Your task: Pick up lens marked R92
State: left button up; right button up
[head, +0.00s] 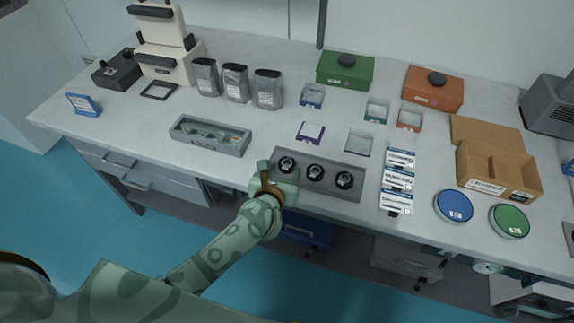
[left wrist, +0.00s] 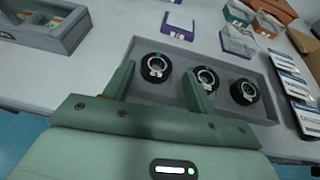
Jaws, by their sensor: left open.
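Three round black lens mounts, left (head: 287,165), middle (head: 315,172) and right (head: 344,180), sit in a row in a shallow grey tray (head: 327,190) near the table's front edge. Their markings are too small to read, so I cannot tell which is R92. My left gripper (head: 271,174) is at the tray's left end, open and empty. In the left wrist view its fingers (left wrist: 158,76) point towards the left mount (left wrist: 156,66), which shows between the fingertips. The middle mount (left wrist: 206,78) and right mount (left wrist: 243,92) lie to the right. My right gripper is out of view.
A grey box with slides (head: 210,136) stands left of the tray. A purple-edged case (head: 311,132) and a clear box (head: 359,143) lie behind it. White labelled packs (head: 397,181) lie to its right.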

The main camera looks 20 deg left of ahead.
aim_at(287, 162)
pick_arm(q)
jog(key=x, duration=0.2)
jog(key=b+x, duration=0.1)
jog(key=x, duration=0.1)
jog(key=shift+w+a+f, duration=0.15)
jog(key=shift+w+f, duration=0.05)
jog(key=shift+f, duration=0.35)
jog(key=shift+r, duration=0.1)
jog(key=c, duration=0.8)
jog(key=shift+o, duration=0.2)
